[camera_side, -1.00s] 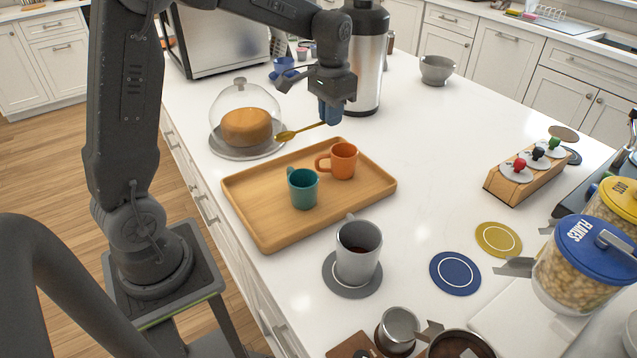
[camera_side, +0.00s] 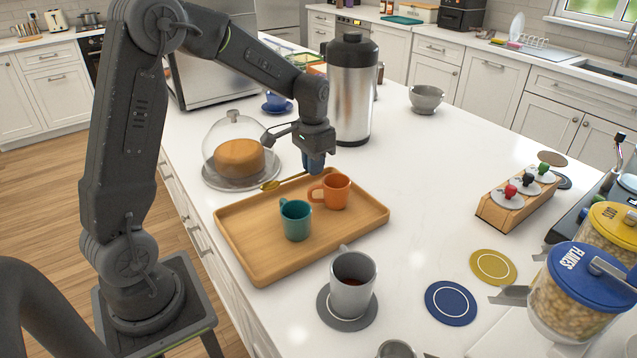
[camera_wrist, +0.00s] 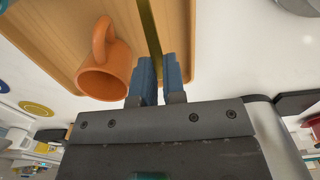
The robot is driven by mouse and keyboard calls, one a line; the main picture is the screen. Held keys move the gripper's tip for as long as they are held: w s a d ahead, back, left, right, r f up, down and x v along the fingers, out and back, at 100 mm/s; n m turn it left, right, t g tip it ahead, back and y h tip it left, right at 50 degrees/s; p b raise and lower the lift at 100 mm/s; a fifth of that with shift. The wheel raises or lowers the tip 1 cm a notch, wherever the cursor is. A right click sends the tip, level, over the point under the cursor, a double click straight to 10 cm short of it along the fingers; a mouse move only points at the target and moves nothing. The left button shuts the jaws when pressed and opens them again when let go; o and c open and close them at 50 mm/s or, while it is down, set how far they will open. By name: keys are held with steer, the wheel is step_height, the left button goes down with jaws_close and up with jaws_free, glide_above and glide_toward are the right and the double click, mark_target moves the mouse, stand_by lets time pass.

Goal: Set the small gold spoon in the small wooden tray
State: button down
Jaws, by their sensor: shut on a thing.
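My gripper (camera_side: 314,168) is low over the far corner of the wooden tray (camera_side: 262,250), just behind the orange mug. Its blue fingers (camera_wrist: 158,82) are shut on the small gold spoon's handle. The gold spoon (camera_side: 270,185) points left, its bowl at the tray's far rim in the side view. In the wrist view, the spoon's handle (camera_wrist: 150,38) runs up over the tray's wood (camera_wrist: 65,25). I cannot tell whether the spoon touches the tray.
The orange mug (camera_side: 337,192) and a teal mug (camera_side: 296,222) stand in the tray. A glass-domed cake (camera_side: 238,157) stands behind left, a steel flask (camera_side: 352,95) behind right. A grey mug (camera_side: 353,278) stands in front. The tray's front left is bare.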

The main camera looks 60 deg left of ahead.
mark_target(319, 191)
steer(key=shift+w+d+f, duration=0.45)
steer(key=shift+d, duration=0.05)
steer(key=shift+f, duration=1.95)
steer(key=shift+f, duration=0.1)
steer(key=c, duration=1.5)
jaws_free()
